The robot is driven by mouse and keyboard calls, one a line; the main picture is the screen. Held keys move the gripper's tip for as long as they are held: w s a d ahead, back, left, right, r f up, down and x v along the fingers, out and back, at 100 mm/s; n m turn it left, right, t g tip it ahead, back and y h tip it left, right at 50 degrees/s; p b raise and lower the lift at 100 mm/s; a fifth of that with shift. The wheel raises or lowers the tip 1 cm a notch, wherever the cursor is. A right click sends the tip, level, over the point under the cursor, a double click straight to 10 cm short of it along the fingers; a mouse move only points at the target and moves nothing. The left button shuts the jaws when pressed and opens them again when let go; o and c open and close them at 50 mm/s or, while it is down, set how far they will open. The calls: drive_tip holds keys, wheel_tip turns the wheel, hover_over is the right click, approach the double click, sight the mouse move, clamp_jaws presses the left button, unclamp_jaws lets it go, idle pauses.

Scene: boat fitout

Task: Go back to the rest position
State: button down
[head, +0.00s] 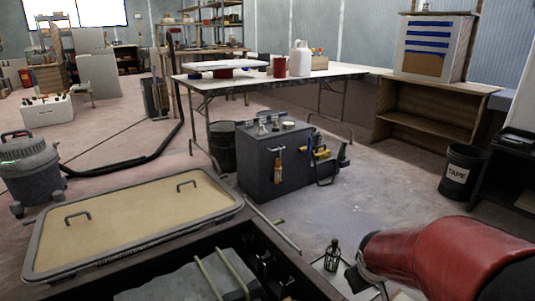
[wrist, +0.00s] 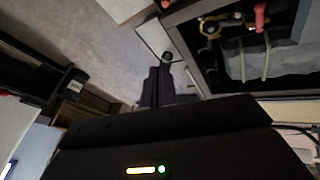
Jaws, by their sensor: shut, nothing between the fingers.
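My gripper (wrist: 153,88) shows in the wrist view as two dark fingers side by side, shut with nothing between them. Its tips point toward a small dark bottle (wrist: 168,57), which appears just beyond them; I cannot tell the exact gap. In the head view the bottle (head: 332,255) stands upright on a pale surface beside an open locker. I cannot make out the gripper's fingers in the head view.
The open locker (head: 285,262) holds a grey strapped object (head: 190,285). A tan hatch lid (head: 130,225) with two handles lies beyond it. A dark tool cabinet (head: 262,165) and white-topped table (head: 345,74) stand behind. A black bin (head: 461,172) stands right; floor between is clear.

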drive_tip(key=s+a+r+m+y+p, duration=0.1)
drive_tip(key=s+a+r, duration=0.3)
drive_tip(key=s+r, duration=0.3)
drive_tip(key=s+a+r+m+y+p, duration=0.1)
drive_tip(key=s+a+r+m+p, duration=0.1)
drive_tip(key=s+a+r, duration=0.2)
drive_tip(key=s+r, duration=0.3)
drive_tip(key=s, duration=0.3)
drive_tip(key=shift+a, duration=0.15)
drive_tip(key=shift+r, duration=0.15)
